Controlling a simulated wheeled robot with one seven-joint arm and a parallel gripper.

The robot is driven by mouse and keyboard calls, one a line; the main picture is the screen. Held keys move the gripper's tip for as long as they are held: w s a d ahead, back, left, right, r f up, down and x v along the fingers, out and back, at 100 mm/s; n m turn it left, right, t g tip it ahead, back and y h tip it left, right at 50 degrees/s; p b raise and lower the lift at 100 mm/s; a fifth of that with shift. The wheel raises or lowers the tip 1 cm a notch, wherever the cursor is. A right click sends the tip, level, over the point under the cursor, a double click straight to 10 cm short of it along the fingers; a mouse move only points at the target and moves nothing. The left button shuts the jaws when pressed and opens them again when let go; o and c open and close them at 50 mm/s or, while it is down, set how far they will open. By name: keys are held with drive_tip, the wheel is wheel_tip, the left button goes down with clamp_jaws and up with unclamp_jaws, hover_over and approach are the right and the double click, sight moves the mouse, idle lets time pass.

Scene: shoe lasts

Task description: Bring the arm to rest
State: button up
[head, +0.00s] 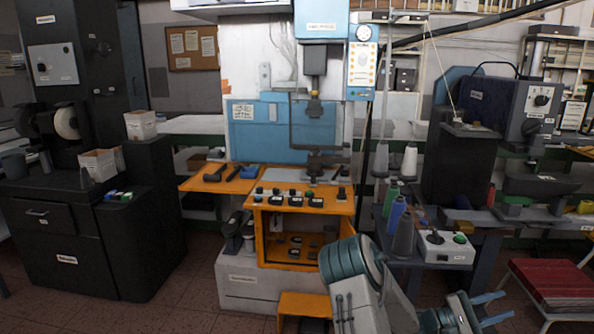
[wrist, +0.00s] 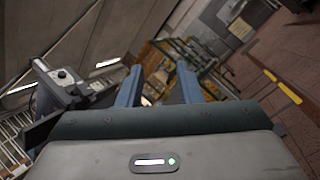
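My arm (head: 355,275) shows at the bottom right of centre in the head view, folded low in front of the orange bench. My gripper (head: 508,305) is at the lower right, its two blue fingers pointing right and standing apart. In the wrist view my gripper (wrist: 157,72) also has its fingers apart, with nothing held between them. The wrist picture is tilted and shows the room beyond the fingertips. The lower arm is cut off by the bottom of the head view.
An orange workbench (head: 310,205) with a blue press (head: 275,128) stands in the centre. A control box (head: 446,247) and thread cones (head: 397,217) stand on a side table above my gripper. A red-topped stool (head: 555,284) is to its right. Tiled floor (head: 180,312) is open at left.

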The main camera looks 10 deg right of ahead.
drive_tip(key=s+a+r+m+g+y+p, duration=0.1)
drive_tip(key=s+a+m+y, duration=0.6)
drive_tip(key=a+y, duration=0.55)
drive_tip(key=s+a+r+t+y, duration=0.1)
drive_tip(key=a+r+t+y, duration=0.1)
drive_tip(key=a, duration=0.7)
drive_tip(key=s+a+r+n+t+y+p, duration=0.1)
drive_tip(key=s+a+r+t+y, duration=0.1)
drive_tip(key=a, duration=0.8)
drive_tip(key=s+a+r+n+t+y+p, duration=0.1)
drive_tip(key=a+r+t+y, duration=0.3)
drive_tip(key=a, duration=0.5)
drive_tip(key=shift+s+a+r+t+y, duration=0.2)
drive_tip(key=shift+a+t+y, duration=0.1)
drive_tip(key=shift+t+y, duration=0.75)
drive_tip(key=shift+a, duration=0.1)
